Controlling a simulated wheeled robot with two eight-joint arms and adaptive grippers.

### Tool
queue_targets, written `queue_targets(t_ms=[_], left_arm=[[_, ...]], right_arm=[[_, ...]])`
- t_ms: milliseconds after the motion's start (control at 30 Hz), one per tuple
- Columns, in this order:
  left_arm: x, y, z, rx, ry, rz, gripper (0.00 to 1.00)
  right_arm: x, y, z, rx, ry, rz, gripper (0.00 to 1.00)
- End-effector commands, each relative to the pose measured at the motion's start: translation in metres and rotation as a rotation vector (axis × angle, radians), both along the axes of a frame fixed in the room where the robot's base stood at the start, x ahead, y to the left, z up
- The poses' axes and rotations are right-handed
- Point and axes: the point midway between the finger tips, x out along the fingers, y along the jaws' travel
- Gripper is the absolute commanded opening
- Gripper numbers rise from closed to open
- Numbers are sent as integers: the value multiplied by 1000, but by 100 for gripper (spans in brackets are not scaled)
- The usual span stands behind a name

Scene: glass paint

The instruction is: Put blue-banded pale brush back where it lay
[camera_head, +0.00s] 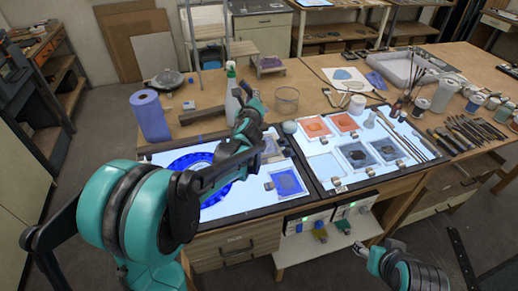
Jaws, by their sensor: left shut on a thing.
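My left gripper (251,108) is over the back of the left light panel, near the spray bottle. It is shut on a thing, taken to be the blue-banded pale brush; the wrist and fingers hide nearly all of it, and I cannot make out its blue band. Long thin tools (408,133), which look like brushes, lie along the right side of the right light panel (325,168). Their band colours are too small to tell. My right gripper (378,246) is low in front of the bench, apart from everything, with its fingertips spread and nothing seen between them.
A blue paper roll (151,117), spray bottle (232,78) and clear cup (287,99) stand behind the panels. Orange and grey glass tiles (314,126) lie on the right panel. Paint jars (473,101) and several tools (465,131) crowd the right side.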

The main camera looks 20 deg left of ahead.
Motion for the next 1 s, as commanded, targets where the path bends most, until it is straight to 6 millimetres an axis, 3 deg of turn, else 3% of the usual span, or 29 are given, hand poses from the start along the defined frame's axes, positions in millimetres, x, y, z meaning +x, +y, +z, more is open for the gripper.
queue_targets(t_ms=[300,633,833,1000], left_arm=[[1,-1,10,-173,249,117,0],[1,-1,4,-281,405,194,0],[2,0,9,-417,601,289,0],[1,0,6,-516,744,359,0]], right_arm=[[0,0,57,0,0,0,55],[0,0,77,0,0,0,55],[0,0,111,0,0,0,55],[0,0,126,0,0,0,55]])
